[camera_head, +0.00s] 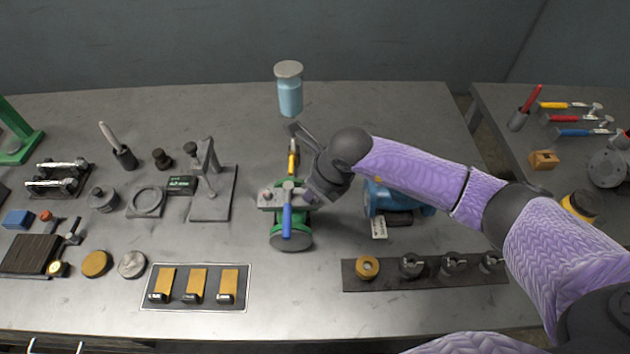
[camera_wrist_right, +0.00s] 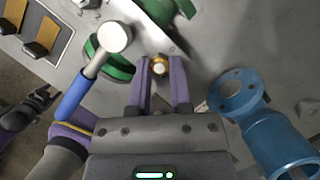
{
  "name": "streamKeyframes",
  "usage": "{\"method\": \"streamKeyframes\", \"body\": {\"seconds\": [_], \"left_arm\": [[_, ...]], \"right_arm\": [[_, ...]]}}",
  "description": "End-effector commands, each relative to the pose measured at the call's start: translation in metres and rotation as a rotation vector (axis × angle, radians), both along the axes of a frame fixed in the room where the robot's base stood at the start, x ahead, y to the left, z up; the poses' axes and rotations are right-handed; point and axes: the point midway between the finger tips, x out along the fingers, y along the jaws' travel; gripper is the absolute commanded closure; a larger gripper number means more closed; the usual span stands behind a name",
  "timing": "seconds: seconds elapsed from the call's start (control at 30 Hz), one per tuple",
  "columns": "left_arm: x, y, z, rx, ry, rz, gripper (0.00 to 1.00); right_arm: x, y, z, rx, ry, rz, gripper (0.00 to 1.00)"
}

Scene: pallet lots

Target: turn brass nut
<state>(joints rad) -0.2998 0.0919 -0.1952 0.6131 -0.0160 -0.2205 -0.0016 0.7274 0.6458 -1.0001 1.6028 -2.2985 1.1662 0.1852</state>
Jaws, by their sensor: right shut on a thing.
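The brass nut (camera_wrist_right: 160,66) shows in the right wrist view between the fingertips of my right gripper (camera_wrist_right: 160,72), with a pale round centre. The gripper is shut on it, beside a grey metal part of a green fitting (camera_wrist_right: 122,70). In the head view the fitting (camera_head: 291,242) stands mid-table, with a blue-handled lever (camera_head: 287,218) on top. There my right gripper (camera_head: 306,196) reaches it from the right, and I cannot make out the nut.
A blue flanged fitting (camera_head: 405,198) stands close on the right; it also shows in the wrist view (camera_wrist_right: 262,128). A dark strip (camera_head: 386,285) with a brass ring and clamps lies in front. A tray (camera_head: 180,300) with brass blocks lies front left. A lidded blue jar (camera_head: 290,92) stands behind.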

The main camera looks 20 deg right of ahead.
Motion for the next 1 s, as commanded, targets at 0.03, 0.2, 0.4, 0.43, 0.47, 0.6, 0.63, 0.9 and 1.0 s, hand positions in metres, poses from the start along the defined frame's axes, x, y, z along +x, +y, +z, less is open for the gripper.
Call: {"method": "streamKeyframes", "body": {"seconds": [0.03,0.2,0.4,0.43,0.47,0.6,0.63,0.9,1.0], "left_arm": [[0.001,-0.001,0.005,-0.001,-0.002,0.0,0.41],[0.002,-0.003,0.01,-0.004,-0.005,0.0,0.41],[0.003,-0.003,0.014,-0.006,-0.007,-0.001,0.41],[0.003,-0.003,0.014,-0.006,-0.007,-0.001,0.41],[0.003,-0.003,0.015,-0.006,-0.007,-0.001,0.41],[0.003,-0.003,0.016,-0.006,-0.007,-0.001,0.41],[0.003,-0.003,0.016,-0.006,-0.007,-0.001,0.41],[0.003,0.0,0.016,-0.001,-0.007,-0.002,0.41],[0.003,0.001,0.016,0.002,-0.006,-0.003,0.41]], "right_arm": [[0.0,0.001,0.003,0.001,-0.002,-0.035,1.0],[0.0,0.002,0.002,0.002,-0.001,-0.159,1.0],[0.0,0.002,0.002,0.002,-0.002,-0.265,1.0],[0.0,0.002,0.002,0.001,-0.002,-0.277,1.0],[0.0,0.002,0.002,0.003,-0.002,-0.287,1.0],[0.0,0.002,0.001,0.002,-0.002,-0.325,1.0],[0.0,0.002,0.001,0.002,-0.002,-0.331,1.0],[0.0,0.002,0.001,0.001,-0.002,-0.351,1.0],[0.0,0.002,0.001,0.001,-0.002,-0.351,1.0]]}}
